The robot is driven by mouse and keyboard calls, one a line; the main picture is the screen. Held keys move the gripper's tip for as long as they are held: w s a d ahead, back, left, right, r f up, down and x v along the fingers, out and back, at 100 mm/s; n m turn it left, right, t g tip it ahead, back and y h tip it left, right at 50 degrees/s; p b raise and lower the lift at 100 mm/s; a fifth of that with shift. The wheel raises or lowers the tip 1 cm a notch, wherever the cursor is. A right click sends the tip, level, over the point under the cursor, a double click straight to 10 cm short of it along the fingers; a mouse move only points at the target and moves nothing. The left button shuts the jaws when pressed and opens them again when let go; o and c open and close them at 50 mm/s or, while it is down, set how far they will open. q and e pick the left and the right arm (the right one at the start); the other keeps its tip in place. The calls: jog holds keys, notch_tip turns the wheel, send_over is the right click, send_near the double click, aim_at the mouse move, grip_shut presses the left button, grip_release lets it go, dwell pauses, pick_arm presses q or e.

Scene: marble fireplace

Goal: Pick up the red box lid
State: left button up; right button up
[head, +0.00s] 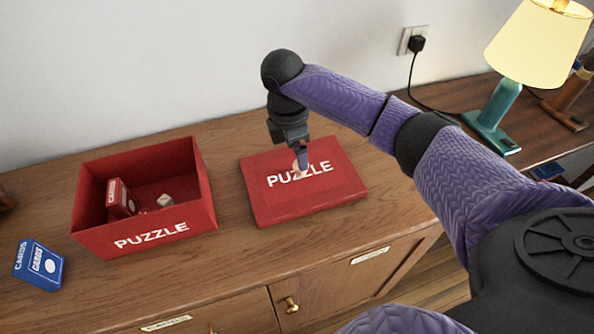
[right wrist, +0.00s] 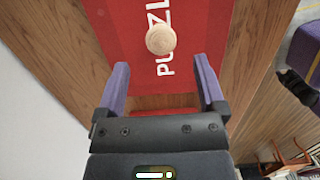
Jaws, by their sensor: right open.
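The red box lid (head: 332,188) marked PUZZLE lies flat on the wooden cabinet top, right of the open red box (head: 150,220). A round, light wooden knob (right wrist: 161,39) sits on the lid's middle; in the head view it is partly hidden behind my gripper. My right gripper (head: 301,160) points down over the lid close to the knob. In the right wrist view the right gripper (right wrist: 160,75) is open, and the knob lies just beyond and between its fingertips. The lid (right wrist: 194,30) fills the upper middle there. My left gripper is not in view.
The open box holds a red card pack (head: 119,198) and a die (head: 165,200). A blue card pack (head: 39,262) stands left of it. A lamp (head: 497,105) and a cord are at the right. The wall is close behind.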

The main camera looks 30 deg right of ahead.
aim_at(278, 192)
jog(key=f, duration=0.2)
jog(key=f+b, duration=0.1)
jog(key=f, duration=0.1)
jog(key=d+f+b, duration=0.1)
jog(key=f, duration=0.1)
jog(key=shift+s, duration=0.25)
jog(key=shift+r, duration=0.25)
jog(key=shift+c, duration=0.2)
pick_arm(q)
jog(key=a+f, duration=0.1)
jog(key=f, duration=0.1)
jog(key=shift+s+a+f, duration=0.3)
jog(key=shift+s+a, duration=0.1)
pick_arm(e)
jog(key=shift+a, duration=0.1)
grip_shut()
